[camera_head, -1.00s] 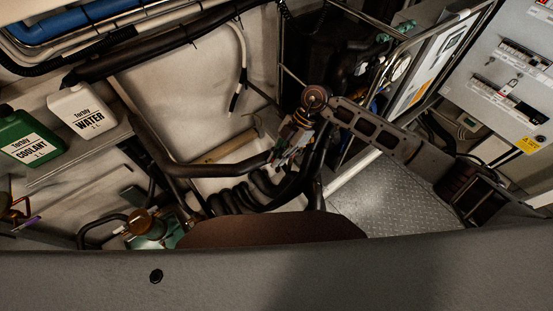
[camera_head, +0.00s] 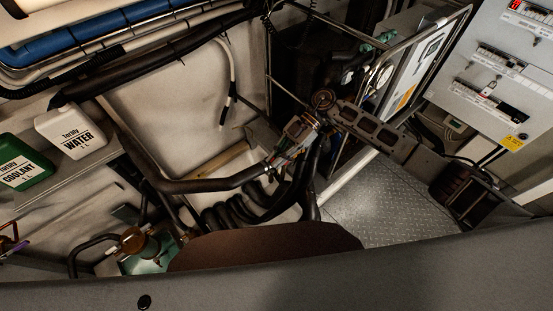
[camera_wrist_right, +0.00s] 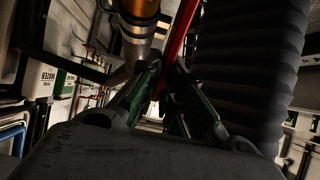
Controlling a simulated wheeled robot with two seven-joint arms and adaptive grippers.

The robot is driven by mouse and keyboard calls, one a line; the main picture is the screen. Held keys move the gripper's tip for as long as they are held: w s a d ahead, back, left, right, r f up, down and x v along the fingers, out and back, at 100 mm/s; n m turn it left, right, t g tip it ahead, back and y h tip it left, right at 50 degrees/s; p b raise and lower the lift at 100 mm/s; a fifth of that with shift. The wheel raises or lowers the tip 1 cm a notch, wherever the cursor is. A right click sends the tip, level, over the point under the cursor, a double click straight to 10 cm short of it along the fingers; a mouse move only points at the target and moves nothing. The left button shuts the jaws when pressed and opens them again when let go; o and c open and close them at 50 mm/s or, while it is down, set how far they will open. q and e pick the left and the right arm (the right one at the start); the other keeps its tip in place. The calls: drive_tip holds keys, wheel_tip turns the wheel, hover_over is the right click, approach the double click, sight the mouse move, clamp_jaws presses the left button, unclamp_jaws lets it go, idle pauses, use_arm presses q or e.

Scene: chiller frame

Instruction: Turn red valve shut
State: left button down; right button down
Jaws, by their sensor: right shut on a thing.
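The red valve's handle (camera_wrist_right: 181,42) is a narrow red bar that runs down between my right gripper's fingers in the right wrist view. My right gripper (camera_wrist_right: 164,75) is shut on this bar, one dark green-padded finger on each side. A brass and steel pipe fitting (camera_wrist_right: 137,40) is just left of the handle. In the head view my right gripper (camera_head: 279,160) is at the black pipes in the middle; the handle is too small there to make out clearly. My left gripper is not in view.
A thick ribbed black hose (camera_wrist_right: 248,70) is close on the right of the gripper. Black pipes (camera_head: 215,184) run beside it in the head view. White water (camera_head: 72,133) and green coolant (camera_head: 22,165) containers stand at left. A metal-framed panel (camera_head: 425,62) is at right.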

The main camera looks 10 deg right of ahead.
drive_tip(key=c, duration=1.6)
unclamp_jaws()
drive_tip(key=shift+o, duration=0.2)
drive_tip(key=v, duration=0.7)
drive_tip(key=shift+w+d, duration=0.2)
drive_tip(key=shift+d, duration=0.05)
drive_tip(key=shift+r, duration=0.1)
